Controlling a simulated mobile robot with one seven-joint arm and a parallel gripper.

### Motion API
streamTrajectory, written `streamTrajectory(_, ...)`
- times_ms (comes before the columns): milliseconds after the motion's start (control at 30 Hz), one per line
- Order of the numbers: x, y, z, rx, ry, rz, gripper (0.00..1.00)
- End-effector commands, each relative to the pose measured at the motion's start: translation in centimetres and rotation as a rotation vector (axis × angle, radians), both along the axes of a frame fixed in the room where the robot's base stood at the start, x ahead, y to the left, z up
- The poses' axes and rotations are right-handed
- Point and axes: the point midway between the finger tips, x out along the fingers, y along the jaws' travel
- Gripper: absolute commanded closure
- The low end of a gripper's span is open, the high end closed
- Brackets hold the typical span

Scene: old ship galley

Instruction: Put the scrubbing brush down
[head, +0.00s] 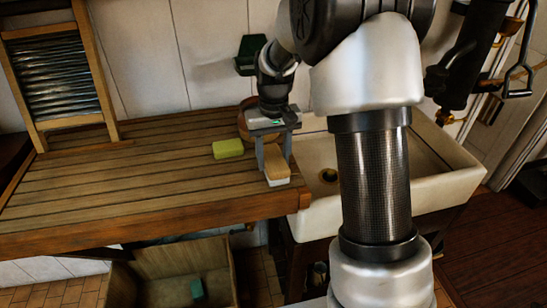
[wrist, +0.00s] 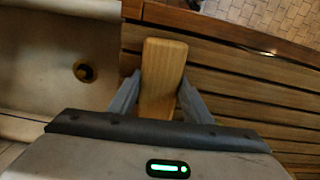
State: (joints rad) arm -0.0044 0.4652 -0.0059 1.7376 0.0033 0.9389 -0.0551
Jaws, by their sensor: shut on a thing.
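The scrubbing brush (head: 276,163) has a wooden back and pale bristles. My gripper (head: 274,160) is shut on it from above, at the right end of the slatted wooden counter (head: 130,176), close to the sink. In the wrist view the brush's wooden back (wrist: 161,75) lies between the two fingers of my gripper (wrist: 160,95), with slats on its right and the sink on its left. The bristles appear at or just above the slats; I cannot tell whether they touch.
A yellow-green sponge (head: 228,148) lies left of the brush. A wooden round vessel (head: 243,122) stands behind, partly hidden by my gripper. The white sink (head: 440,190) is at the right. A washboard (head: 60,82) leans at the back left. An open wooden box (head: 165,262) is below. The counter's left part is clear.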

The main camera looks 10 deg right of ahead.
Motion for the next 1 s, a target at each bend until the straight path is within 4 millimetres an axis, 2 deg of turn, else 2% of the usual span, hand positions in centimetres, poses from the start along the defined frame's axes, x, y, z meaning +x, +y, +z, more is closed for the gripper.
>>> streamTrajectory(200,0.0,0.0,-0.2,0.000,-0.001,0.000,0.89)
streamTrajectory(233,0.0,0.0,-0.2,0.000,0.000,0.000,0.53)
streamTrajectory(333,0.0,0.0,-0.2,0.000,0.000,0.000,0.37)
streamTrajectory(600,0.0,0.0,-0.2,0.000,0.000,0.000,0.36)
streamTrajectory(733,0.0,0.0,-1.0,0.000,0.000,0.000,0.36)
streamTrajectory(1000,0.6,0.4,4.8,0.000,-0.007,0.002,0.36)
